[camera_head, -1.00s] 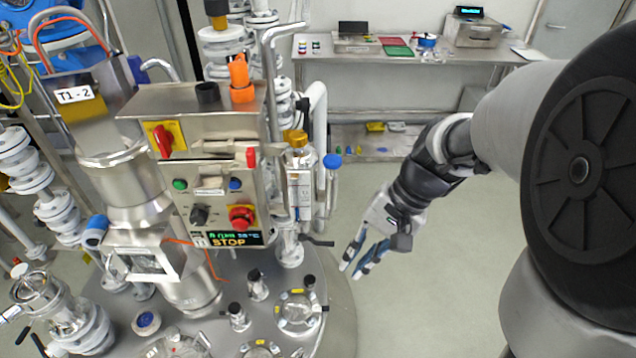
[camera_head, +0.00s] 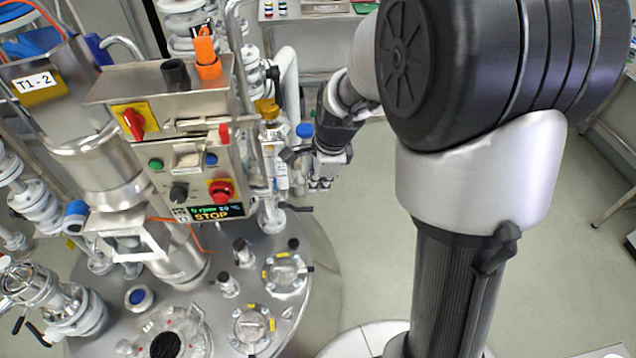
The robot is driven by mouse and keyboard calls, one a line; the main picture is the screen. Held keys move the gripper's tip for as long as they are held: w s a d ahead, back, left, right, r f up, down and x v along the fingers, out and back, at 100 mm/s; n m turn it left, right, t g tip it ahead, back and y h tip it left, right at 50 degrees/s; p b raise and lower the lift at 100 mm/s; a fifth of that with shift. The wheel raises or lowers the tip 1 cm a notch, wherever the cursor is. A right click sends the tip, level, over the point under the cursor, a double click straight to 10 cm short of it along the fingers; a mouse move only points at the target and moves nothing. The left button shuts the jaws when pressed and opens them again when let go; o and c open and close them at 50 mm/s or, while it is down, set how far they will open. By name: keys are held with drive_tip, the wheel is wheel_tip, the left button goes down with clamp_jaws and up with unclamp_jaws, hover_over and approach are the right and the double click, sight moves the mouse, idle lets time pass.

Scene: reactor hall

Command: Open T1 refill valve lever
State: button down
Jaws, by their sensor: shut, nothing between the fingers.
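The reactor unit with the T1-2 label (camera_head: 36,83) fills the left side of the head view. My gripper (camera_head: 320,184) is shut and empty, just right of the bottle and above the black lever in the picture. Its fingers are foreshortened, and I cannot tell whether it touches the piping.
The control box has a red switch (camera_head: 134,123), a red stop button (camera_head: 221,191) and a display reading STOP. A blue knob (camera_head: 305,131) sits close to my gripper. Glass ports and short fittings stand on the round steel lid (camera_head: 317,262).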

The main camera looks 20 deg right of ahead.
sight(311, 208)
drive_tip(key=b+x, duration=0.3)
drive_tip(key=x, duration=0.8)
drive_tip(key=shift+w+d+f, duration=0.1)
